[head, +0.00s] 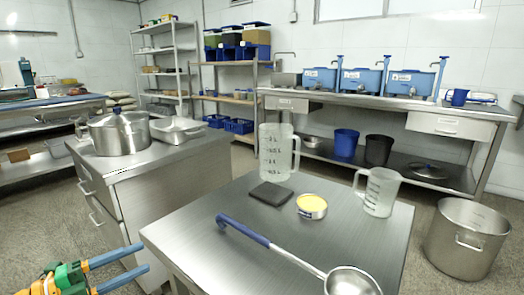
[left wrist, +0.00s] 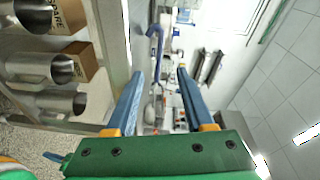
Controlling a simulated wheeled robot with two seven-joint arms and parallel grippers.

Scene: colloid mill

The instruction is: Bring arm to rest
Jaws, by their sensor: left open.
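My left gripper (head: 119,267) is at the lower left of the head view, low beside the near steel table (head: 190,245) and in front of the cabinet. Its two blue fingers are apart and nothing is between them. In the left wrist view the open fingers (left wrist: 160,95) also show, with the green gripper body below them and a distant, sideways view of the room beyond. My right gripper is not in either view.
On the near table are a ladle (head: 270,246), a yellow-filled tin (head: 312,206), a dark pad (head: 270,195) and two clear jugs (head: 276,155) (head: 379,192). A pot (head: 121,137) stands on the cabinet (head: 160,175). A steel bucket (head: 466,240) stands on the floor at right.

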